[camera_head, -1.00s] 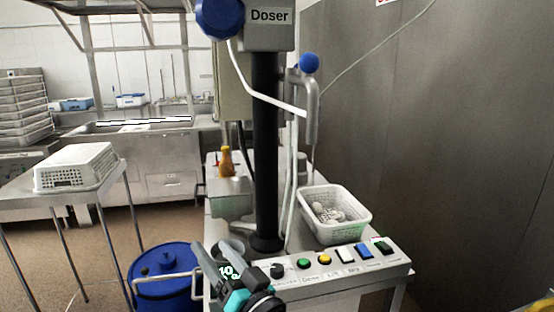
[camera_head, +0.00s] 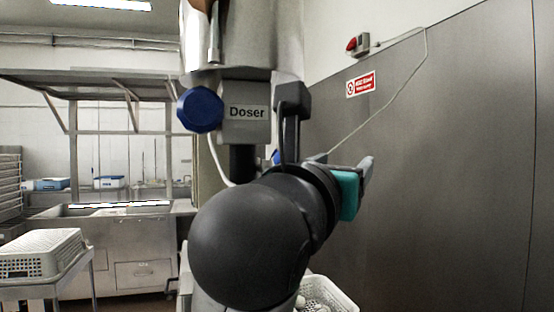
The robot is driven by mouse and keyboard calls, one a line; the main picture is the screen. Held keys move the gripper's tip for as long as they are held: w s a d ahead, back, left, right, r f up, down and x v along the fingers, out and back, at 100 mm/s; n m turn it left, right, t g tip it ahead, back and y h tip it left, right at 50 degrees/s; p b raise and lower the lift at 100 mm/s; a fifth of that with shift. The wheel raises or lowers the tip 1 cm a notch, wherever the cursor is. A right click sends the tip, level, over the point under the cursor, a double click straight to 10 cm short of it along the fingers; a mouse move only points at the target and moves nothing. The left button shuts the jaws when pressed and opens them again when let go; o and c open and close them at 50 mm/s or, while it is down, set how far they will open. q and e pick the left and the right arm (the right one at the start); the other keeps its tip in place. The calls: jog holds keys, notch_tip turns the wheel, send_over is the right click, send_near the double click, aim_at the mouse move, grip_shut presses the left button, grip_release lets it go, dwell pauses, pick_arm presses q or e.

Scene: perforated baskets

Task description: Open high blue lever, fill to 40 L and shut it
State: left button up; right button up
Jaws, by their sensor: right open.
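The Doser unit (camera_head: 245,125) stands in the middle, with a large blue knob (camera_head: 200,110) on its left side. A small blue ball (camera_head: 276,157), the lever's end in the earlier view, shows just below the Doser; my right arm hides most of it and the spout. My right gripper (camera_head: 331,132) is open and empty in front of it, one finger up by the Doser's right side and one to the right. I cannot tell whether it touches the ball. No litre reading is visible. My left gripper is not in view.
A white perforated basket (camera_head: 330,292) sits at the bottom, partly hidden by my arm. Another upturned basket (camera_head: 40,255) is on the table at the left. A grey wall (camera_head: 450,190) with a red sign (camera_head: 361,85) bounds the right side.

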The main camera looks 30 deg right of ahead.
aim_at(283, 158)
jog(key=w+a+n+t+y, duration=0.2)
jog(key=a+n+t+y, duration=0.25)
jog(key=a+y, duration=0.25)
jog(key=shift+m+t+y, duration=0.25)
jog(key=shift+y, duration=0.05)
jog(key=p+x, duration=0.3)
jog(key=p, duration=0.1)
jog(key=p+x, duration=0.3)
jog(key=p, duration=0.1)
jog(key=p+x, duration=0.4)
jog(key=shift+r+p, duration=0.35)
jog(key=shift+p, duration=0.05)
jog(key=shift+w+d, duration=0.15)
jog(key=shift+w, duration=0.2)
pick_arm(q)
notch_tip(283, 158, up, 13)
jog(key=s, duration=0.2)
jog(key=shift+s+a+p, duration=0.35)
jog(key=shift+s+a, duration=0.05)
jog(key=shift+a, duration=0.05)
pick_arm(e)
jog(key=shift+x, duration=2.2)
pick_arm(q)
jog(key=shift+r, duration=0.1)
pick_arm(e)
jog(key=shift+f, duration=0.15)
grip_shut()
